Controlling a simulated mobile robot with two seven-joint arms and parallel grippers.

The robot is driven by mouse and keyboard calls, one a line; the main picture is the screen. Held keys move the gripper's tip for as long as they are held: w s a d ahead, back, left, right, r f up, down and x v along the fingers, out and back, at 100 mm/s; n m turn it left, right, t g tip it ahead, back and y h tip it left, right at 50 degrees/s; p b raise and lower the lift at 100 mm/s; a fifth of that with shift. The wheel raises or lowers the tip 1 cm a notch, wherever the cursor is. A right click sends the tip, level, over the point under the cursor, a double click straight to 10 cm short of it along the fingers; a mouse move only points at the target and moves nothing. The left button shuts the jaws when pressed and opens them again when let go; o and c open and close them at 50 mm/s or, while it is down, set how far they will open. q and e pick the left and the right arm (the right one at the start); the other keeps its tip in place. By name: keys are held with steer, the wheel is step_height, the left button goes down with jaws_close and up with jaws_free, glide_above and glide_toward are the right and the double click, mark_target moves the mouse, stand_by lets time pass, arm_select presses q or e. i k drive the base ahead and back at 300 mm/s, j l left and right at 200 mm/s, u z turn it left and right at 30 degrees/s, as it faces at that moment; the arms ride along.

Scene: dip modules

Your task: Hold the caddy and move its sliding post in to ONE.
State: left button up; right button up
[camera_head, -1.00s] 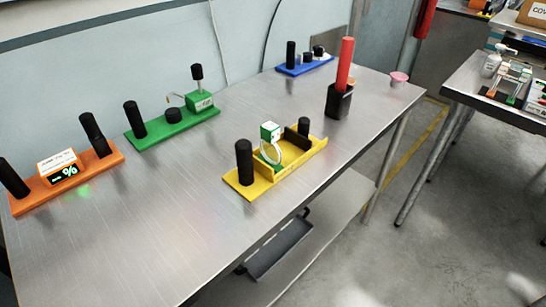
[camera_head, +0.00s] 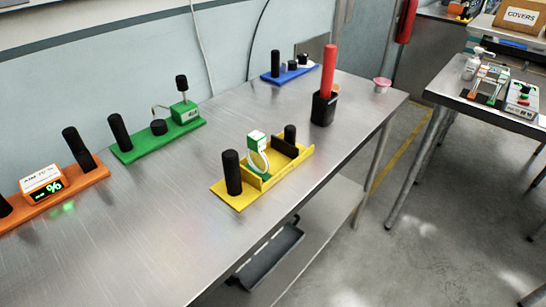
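No caddy is labelled, and I cannot tell for sure which thing it is. On the second table at the right, a small dark-based rack (camera_head: 487,82) carries pale upright posts with orange and green parts; it is too small to read any mark such as ONE. On the near table, a yellow board (camera_head: 227,197) bears a black post (camera_head: 232,172), a green and white piece with a ring (camera_head: 258,152) and a low yellow wall. A black holder (camera_head: 323,109) with a red stick (camera_head: 329,68) stands behind it. Neither of my grippers shows in this view.
The steel table (camera_head: 150,235) also carries an orange board (camera_head: 93,177), a green board (camera_head: 160,143), a blue board (camera_head: 289,75) and a pink cup (camera_head: 382,84). Bare floor (camera_head: 420,230) separates the tables. A cardboard box (camera_head: 519,18) stands behind the right table.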

mark_target(287, 147)
steer(key=l+u, duration=0.15)
steer(key=u, duration=0.3)
steer(key=i+l+u, duration=0.1)
steer(key=u, duration=0.4)
steer(key=l+u, duration=0.5)
steer(key=l, duration=0.45)
